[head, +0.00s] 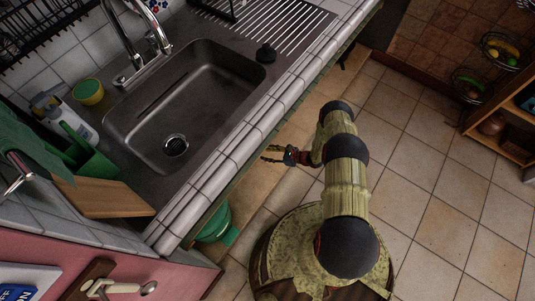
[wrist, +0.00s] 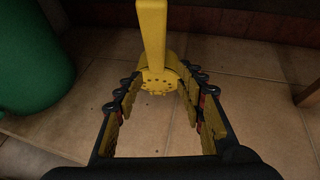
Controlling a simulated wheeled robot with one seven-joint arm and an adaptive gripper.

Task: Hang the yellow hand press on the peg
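The yellow hand press (wrist: 158,75) shows in the wrist view, straight ahead of my gripper. Its long flat handle (wrist: 152,25) points up and its perforated round head lies between or just beyond my fingertips. My gripper (wrist: 161,85) is open, with one finger on each side of the head; I cannot tell whether they touch it. In the head view my gripper (head: 272,154) is low beside the counter's front edge, and I cannot make out the press there. I cannot make out the peg in either view.
A green container (head: 214,226) stands below the counter edge; a large green object (wrist: 33,55) is left in the wrist view. The tiled counter edge (head: 248,122) and sink (head: 185,105) lie left of my arm. A wooden shelf (head: 500,128) is at right. Tiled floor is open.

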